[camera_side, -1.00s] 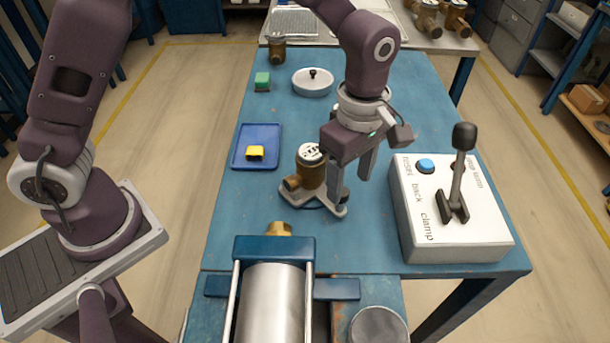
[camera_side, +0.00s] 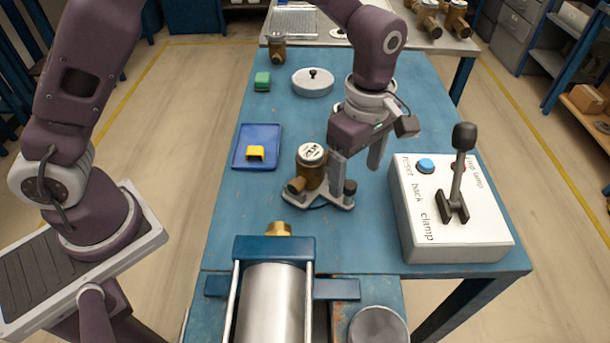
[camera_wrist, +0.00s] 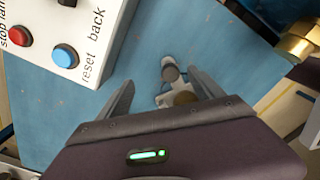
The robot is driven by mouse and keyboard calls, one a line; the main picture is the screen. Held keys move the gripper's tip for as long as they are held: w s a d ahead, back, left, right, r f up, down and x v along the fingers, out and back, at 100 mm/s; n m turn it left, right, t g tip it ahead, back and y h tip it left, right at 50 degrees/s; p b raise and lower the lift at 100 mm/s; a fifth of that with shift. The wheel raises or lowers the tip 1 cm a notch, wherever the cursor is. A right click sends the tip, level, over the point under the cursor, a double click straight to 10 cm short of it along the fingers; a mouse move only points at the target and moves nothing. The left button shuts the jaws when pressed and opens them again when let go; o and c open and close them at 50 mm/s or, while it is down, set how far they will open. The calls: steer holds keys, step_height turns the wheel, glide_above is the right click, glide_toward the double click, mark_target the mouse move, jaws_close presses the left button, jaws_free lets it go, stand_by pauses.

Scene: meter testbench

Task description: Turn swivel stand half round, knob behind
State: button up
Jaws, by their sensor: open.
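The swivel stand (camera_side: 322,202) is a grey plate on the blue table, carrying an upright brass meter (camera_side: 311,172) with a white dial on top. Its dark knob (camera_side: 350,187) is at the plate's right end, and the meter's spout points front left. My gripper (camera_side: 356,180) is open, fingers down, at the stand's right side. One finger is between meter and knob in the side view; the other is farther right. In the wrist view the knob (camera_wrist: 170,72) shows between the fingertips of my gripper (camera_wrist: 160,78); contact cannot be told. The palm partly hides the meter there.
A white control box (camera_side: 452,215) with a lever stands to the right. A blue tray (camera_side: 244,163) with a yellow part is at left. A white lidded dish (camera_side: 313,83) and a green block (camera_side: 262,80) are behind. A clamp with a steel cylinder (camera_side: 272,300) is in front.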

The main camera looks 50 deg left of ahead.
steer(key=shift+r, duration=0.1)
step_height(320, 180, up, 5)
steer(key=shift+r, duration=0.15)
stand_by(0.5)
steer(key=n, duration=0.2)
steer(key=s+r+n, duration=0.1)
steer(key=r+n, duration=0.1)
steer(key=n, duration=0.1)
steer(key=shift+s+d+r+n, duration=0.15)
steer(key=shift+s+r+n, duration=0.05)
steer(key=shift+s+n, duration=0.1)
steer(key=shift+s+f, duration=0.1)
steer(key=shift+f, duration=2.7)
steer(key=shift+f, duration=0.1)
steer(key=shift+f, duration=1.05)
